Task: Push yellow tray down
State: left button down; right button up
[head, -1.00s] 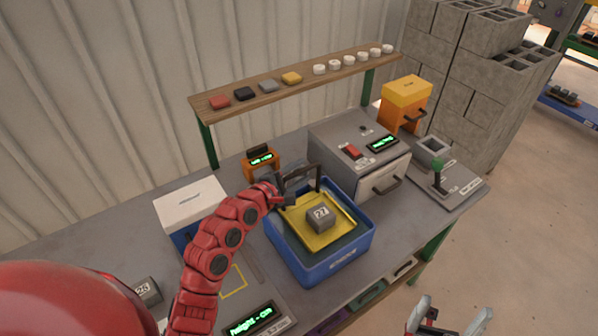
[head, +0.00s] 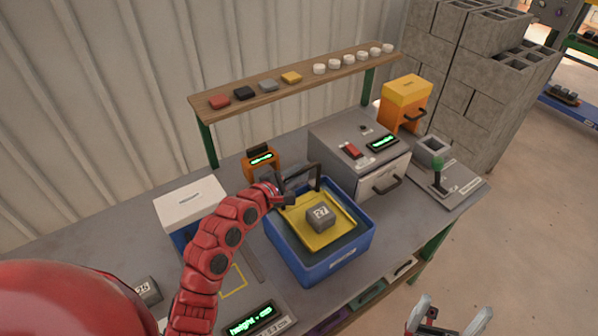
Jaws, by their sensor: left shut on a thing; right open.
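The yellow tray (head: 338,238) sits inside a blue tub (head: 318,273) on the grey workbench. A grey block marked 27 (head: 320,218) rests on the tray. A dark handle (head: 319,172) rises at the tray's back edge. My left gripper (head: 284,194) is at the handle's left side, shut on it; its fingertips are partly hidden by my red arm. My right gripper (head: 449,318) is open and empty at the bottom right, away from the bench.
A grey machine (head: 362,150) with a display stands right of the tub. A white box (head: 190,205) and an orange display device (head: 262,164) stand at left and behind. A lever box (head: 447,185) is at the right. A shelf (head: 295,82) runs along the back.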

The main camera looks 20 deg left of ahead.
dwell(0.7)
pick_arm(q)
notch_tip(320, 180, down, 8)
jog(key=b, duration=0.4)
jog(key=shift+r, duration=0.1)
jog(key=c, duration=0.8)
grip_release()
jog(key=shift+r, duration=0.1)
jog(key=shift+c, duration=0.2)
